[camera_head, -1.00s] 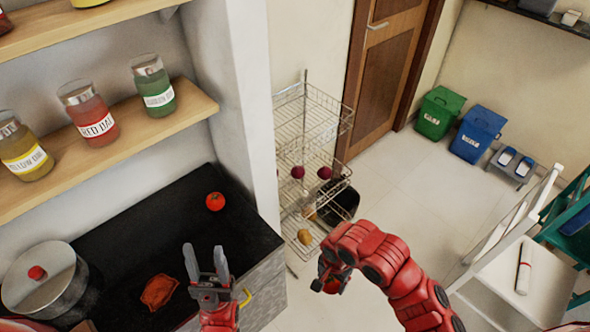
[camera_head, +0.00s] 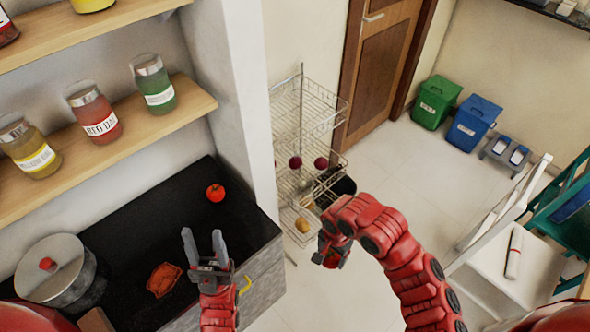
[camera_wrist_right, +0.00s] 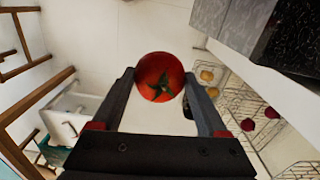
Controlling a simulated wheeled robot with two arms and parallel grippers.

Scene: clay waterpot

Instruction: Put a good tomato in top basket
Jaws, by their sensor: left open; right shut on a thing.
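A red tomato with a green stem (camera_wrist_right: 160,77) sits between the fingers of my right gripper (camera_wrist_right: 158,88), which is shut on it. In the head view my right gripper (camera_head: 329,256) points down in front of the rack, and the held tomato is hard to make out there. Another red tomato (camera_head: 215,193) lies on the black counter. A wrinkled, dull orange-red tomato-like thing (camera_head: 163,280) lies nearer on the counter. My left gripper (camera_head: 204,245) is open and empty above the counter. The top basket (camera_head: 309,103) of the wire rack looks empty.
Lower rack baskets hold dark red round vegetables (camera_head: 321,163) and brownish ones (camera_head: 302,226). A pot (camera_head: 55,275) stands on the black counter (camera_head: 150,215). A wall (camera_head: 235,90) separates counter and rack. A white chair (camera_head: 500,265) stands at right. The floor between is clear.

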